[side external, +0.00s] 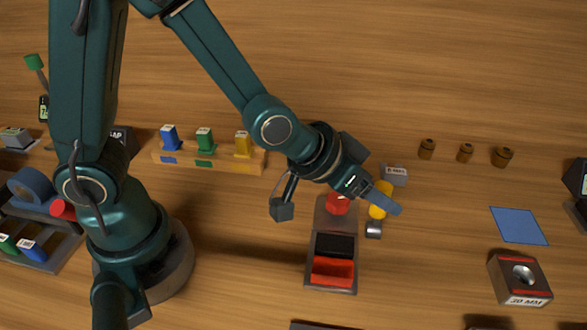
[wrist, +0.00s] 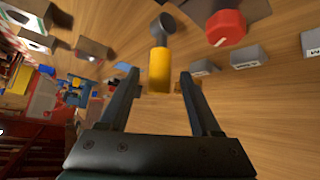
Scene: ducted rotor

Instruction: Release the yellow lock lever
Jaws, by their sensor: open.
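The yellow lock lever (wrist: 159,70) shows in the wrist view as a yellow grip on a grey rounded piece (wrist: 163,27). In the side view the yellow part (side external: 378,212) is partly hidden by my gripper (side external: 393,204). My gripper (wrist: 158,75) is open, with one finger to each side of the yellow grip in the wrist view. I see a gap on both sides and no clear contact. I cannot tell how deep the grip sits between the fingers. A red knob (side external: 337,204) is left of the lever in the side view; it also shows in the wrist view (wrist: 226,27).
A small grey labelled block (side external: 394,174) stands close behind my gripper. Several brown pegs (side external: 465,152) and a blue square (side external: 518,225) lie farther right, with bare wood between.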

